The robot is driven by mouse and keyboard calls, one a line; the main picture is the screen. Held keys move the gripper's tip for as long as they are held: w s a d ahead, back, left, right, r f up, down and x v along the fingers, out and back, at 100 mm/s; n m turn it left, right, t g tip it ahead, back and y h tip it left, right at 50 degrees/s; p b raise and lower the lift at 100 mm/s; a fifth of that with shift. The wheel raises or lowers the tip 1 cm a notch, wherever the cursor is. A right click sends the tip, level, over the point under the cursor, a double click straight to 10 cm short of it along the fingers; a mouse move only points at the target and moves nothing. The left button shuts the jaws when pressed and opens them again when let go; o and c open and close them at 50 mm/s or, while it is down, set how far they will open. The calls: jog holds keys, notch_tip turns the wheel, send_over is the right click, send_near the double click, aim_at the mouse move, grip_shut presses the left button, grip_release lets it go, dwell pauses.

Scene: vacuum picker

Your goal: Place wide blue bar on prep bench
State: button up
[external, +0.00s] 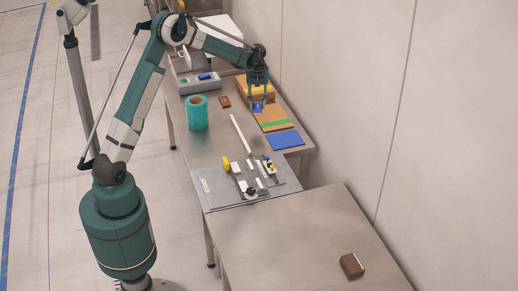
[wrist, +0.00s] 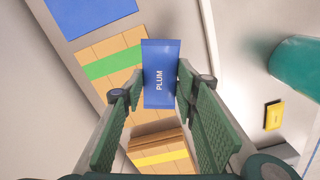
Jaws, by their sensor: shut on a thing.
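A wide blue bar marked "PLUM" (wrist: 160,75) is between the fingers of my gripper (wrist: 162,88) in the wrist view. The jaws are shut on it, and its printed face is toward the camera. In the external view my gripper (external: 258,97) hangs over the right side of the far steel bench, with the blue bar (external: 257,107) at its tips. The bar appears above the cardboard pieces; the exact gap cannot be told. A second steel bench (external: 285,235) stands in the foreground. Neither bench has a readable name.
Cardboard with a green stripe (external: 276,121) and a flat blue square (external: 286,141) lie near the gripper. Yellow-striped cardboard (wrist: 160,152) is close by. A teal cylinder (external: 197,113) and a grey fixture board (external: 215,190) share the far bench. The near bench is mostly clear around a brown block (external: 352,265).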

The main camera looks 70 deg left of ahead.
jog(key=w+d+r+m, duration=0.1)
jog(key=w+d+m, duration=0.2)
jog(key=d, duration=2.2)
jog(key=w+d+m, duration=0.3)
jog(key=d+m, duration=0.1)
jog(key=d, duration=2.1)
jog(key=s+d+m, duration=0.2)
jog(key=s+d, duration=0.3)
jog(key=d, duration=0.8)
jog(key=s+d+m, duration=0.2)
jog(key=s+d, duration=0.3)
jog(key=d, duration=0.7)
jog(key=s+d+m, duration=0.3)
jog(key=s+d, duration=1.1)
jog(key=d, duration=0.2)
jog(key=shift+s+d+r, duration=0.2)
jog(key=shift+s+d, duration=0.15)
jog(key=shift+d, duration=0.05)
jog(key=shift+f+b, duration=0.3)
jog(key=shift+f, duration=2.85)
jog(key=shift+f, duration=0.1)
